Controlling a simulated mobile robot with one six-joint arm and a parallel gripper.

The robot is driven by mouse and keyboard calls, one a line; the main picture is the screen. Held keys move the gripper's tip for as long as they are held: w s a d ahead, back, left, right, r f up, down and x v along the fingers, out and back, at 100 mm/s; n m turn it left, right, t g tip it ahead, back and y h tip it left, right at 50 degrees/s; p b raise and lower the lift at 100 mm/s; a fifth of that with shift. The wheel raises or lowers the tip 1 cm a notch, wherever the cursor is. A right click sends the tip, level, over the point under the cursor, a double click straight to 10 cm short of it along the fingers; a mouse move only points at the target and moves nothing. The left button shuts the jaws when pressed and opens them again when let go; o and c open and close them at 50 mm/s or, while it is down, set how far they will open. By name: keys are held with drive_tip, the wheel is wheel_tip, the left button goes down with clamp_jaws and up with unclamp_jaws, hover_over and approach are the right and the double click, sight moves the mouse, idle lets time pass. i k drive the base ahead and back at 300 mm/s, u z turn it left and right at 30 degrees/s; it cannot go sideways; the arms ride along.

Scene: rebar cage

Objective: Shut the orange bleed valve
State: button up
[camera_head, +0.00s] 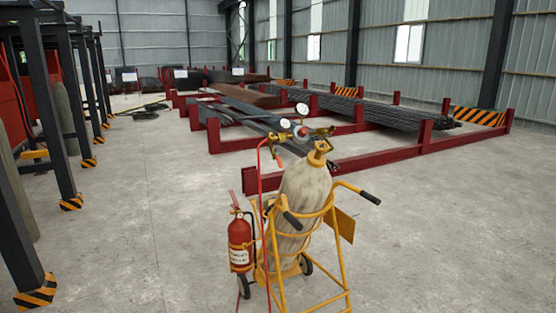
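A gas cylinder (304,193) with a worn beige surface leans in a yellow wheeled cart at the middle of the head view. Brass fittings (320,147) with pressure gauges (302,109) sit at its top. A small orange part (279,162) hangs below the left end of these fittings; it may be the bleed valve's handle. It is too small to tell whether it is open or shut. My gripper does not show in this view.
The yellow cart (341,262) has black-gripped handles sticking out at its top. A red fire extinguisher (240,241) is at its left side, and a red hose (260,190) hangs down. Dark red racks (400,152) with steel bars stand behind. Dark posts line the left. Concrete floor is clear left and right.

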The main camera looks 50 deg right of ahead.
sight(279, 158)
drive_tip(key=z, duration=0.35)
drive_tip(key=i, duration=1.05)
drive_tip(key=u, duration=0.15)
